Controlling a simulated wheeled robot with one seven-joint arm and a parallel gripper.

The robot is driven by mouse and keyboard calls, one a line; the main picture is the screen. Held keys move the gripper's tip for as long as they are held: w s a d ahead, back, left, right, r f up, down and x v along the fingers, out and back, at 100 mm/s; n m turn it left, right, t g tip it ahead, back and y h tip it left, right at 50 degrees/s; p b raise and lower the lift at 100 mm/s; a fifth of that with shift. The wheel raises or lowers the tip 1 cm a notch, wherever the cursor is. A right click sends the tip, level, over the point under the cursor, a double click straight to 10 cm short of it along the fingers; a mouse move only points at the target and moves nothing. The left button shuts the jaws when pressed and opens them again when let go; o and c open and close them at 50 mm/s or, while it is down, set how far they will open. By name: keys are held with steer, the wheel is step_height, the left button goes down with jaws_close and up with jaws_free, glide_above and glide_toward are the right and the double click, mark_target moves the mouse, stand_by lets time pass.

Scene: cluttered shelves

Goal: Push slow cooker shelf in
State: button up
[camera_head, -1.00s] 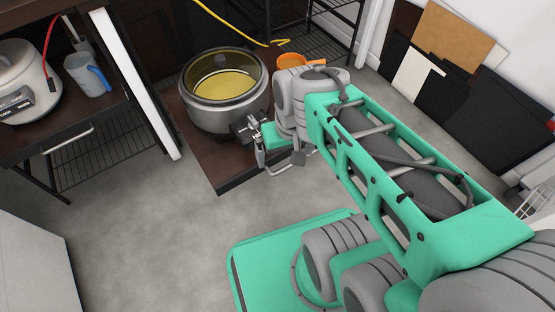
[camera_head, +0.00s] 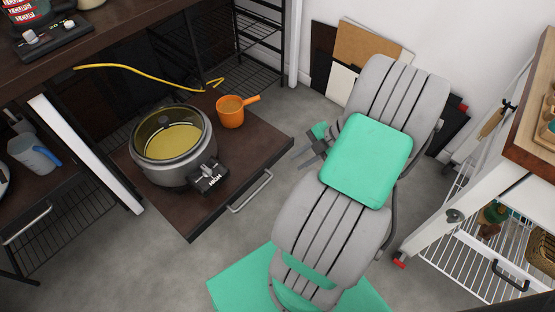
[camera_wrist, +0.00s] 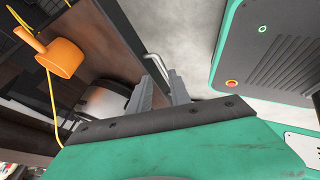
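A metal bar handle (camera_head: 250,192) is on the shelf's front edge. My gripper (camera_head: 308,153) is to the right of the shelf's front corner, apart from the handle. Its two fingers look apart and empty in the wrist view (camera_wrist: 160,85). There the handle (camera_wrist: 158,68) shows just beyond the fingertips, and the cooker (camera_wrist: 105,100) is partly hidden.
An orange saucepan (camera_head: 231,112) stands on the shelf near the cooker. A yellow cable (camera_head: 130,68) hangs above its back. A white rack (camera_head: 470,235) stands at the right, and boards (camera_head: 365,50) lean on the wall.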

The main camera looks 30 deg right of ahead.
mark_target(263, 172)
steer(key=b+x, duration=0.3)
steer(key=x, duration=0.7)
steer(key=shift+f, duration=0.2)
jaws_close()
steer(key=w, duration=0.2)
steer(key=w+a, duration=0.1)
steer(key=shift+w+r+b, duration=0.3)
steer(key=shift+w, duration=0.1)
steer(key=shift+w, duration=0.1)
